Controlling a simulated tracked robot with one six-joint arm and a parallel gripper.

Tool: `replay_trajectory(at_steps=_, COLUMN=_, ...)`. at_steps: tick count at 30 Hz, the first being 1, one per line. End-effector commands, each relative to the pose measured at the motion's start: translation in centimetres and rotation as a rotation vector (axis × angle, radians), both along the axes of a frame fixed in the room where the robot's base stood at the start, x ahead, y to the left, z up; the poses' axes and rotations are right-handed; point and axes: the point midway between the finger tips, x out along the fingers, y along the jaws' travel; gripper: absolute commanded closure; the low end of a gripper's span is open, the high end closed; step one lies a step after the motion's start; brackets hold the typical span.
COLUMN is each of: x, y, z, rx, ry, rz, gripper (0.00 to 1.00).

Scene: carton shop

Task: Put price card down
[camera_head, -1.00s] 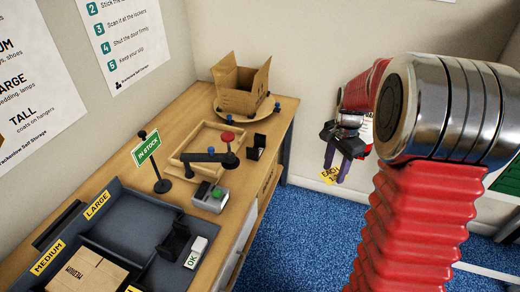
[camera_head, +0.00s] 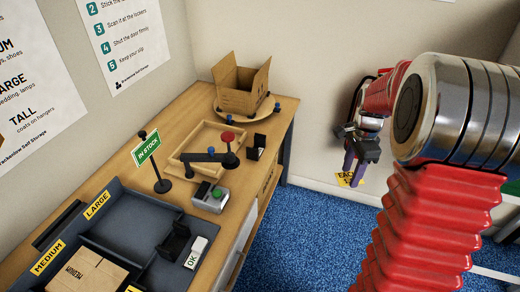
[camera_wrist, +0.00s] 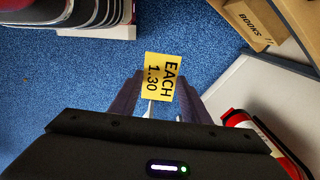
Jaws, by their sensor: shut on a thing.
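The price card is a small yellow card marked "EACH 1.30". In the wrist view the price card (camera_wrist: 160,77) sits between the tips of my gripper (camera_wrist: 158,92), which is shut on it. Blue carpet shows behind the card, so it is held in the air. In the head view my gripper (camera_head: 352,172) hangs right of the wooden bench, with the card (camera_head: 349,180) partly hidden at its tips.
The wooden bench (camera_head: 262,203) carries an open carton (camera_head: 240,88) on a round turntable, a wooden tray (camera_head: 192,150), a green "IN STOCK" sign (camera_head: 146,149) and a dark sorting tray (camera_head: 128,222). Blue carpet (camera_head: 310,235) lies clear right of the bench. A red cylinder (camera_wrist: 262,140) shows in the wrist view.

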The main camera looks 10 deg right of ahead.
Motion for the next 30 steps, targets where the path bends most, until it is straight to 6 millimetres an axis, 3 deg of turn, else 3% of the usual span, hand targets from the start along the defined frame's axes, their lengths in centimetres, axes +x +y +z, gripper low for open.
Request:
replay_trajectory(at_steps=8, x=0.8, y=0.5, z=0.4, rx=0.000, ry=0.000, rz=0.041, gripper=0.78)
replay_trajectory(at_steps=13, x=4.0, y=2.9, z=2.3, rx=-0.001, ry=-0.003, rz=0.224, gripper=0.78)
replay_trajectory(at_steps=17, x=7.5, y=6.4, z=4.7, rx=-0.001, ry=-0.003, rz=0.457, gripper=0.78)
replay_trajectory(at_steps=24, x=13.0, y=14.7, z=9.7, rx=-0.002, ry=-0.003, rz=0.928, gripper=0.78)
replay_trajectory(at_steps=30, x=15.3, y=20.5, z=12.9, rx=-0.001, ry=-0.002, rz=1.228, gripper=0.78)
